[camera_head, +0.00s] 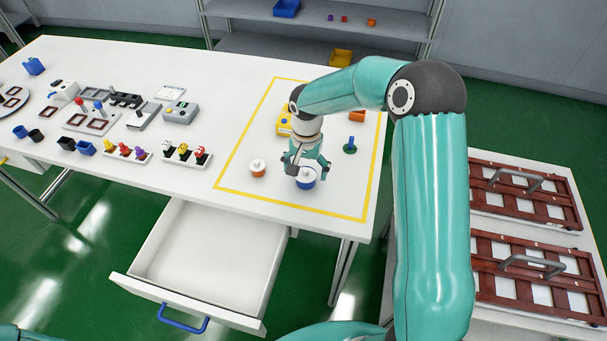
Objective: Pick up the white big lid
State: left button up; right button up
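A blue round container with a white top (306,181), which looks like the bigger white lid, stands near the front edge of the table inside the yellow outline. My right gripper (305,172) points down right over it and hides part of the white top. Whether the fingers touch or grip the lid is too small to tell. My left gripper is out of view.
Small figures (187,154) stand left. An open empty drawer (205,255) juts out in front. Wooden racks (525,190) are at right.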

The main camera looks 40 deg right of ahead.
jog(key=c, duration=0.8)
jog(key=shift+c, duration=0.2)
jog(key=shift+r, duration=0.1)
jog(key=shift+r, duration=0.55)
notch_tip(320, 180, up, 18)
jog(key=b, duration=0.2)
jog(key=t+h+b, duration=0.1)
jog(key=b, duration=0.1)
send_over(306, 170)
notch_tip(306, 170, down, 12)
jog(key=shift+a+r, duration=0.1)
jog(key=shift+f, duration=0.3)
jog(key=shift+r, duration=0.1)
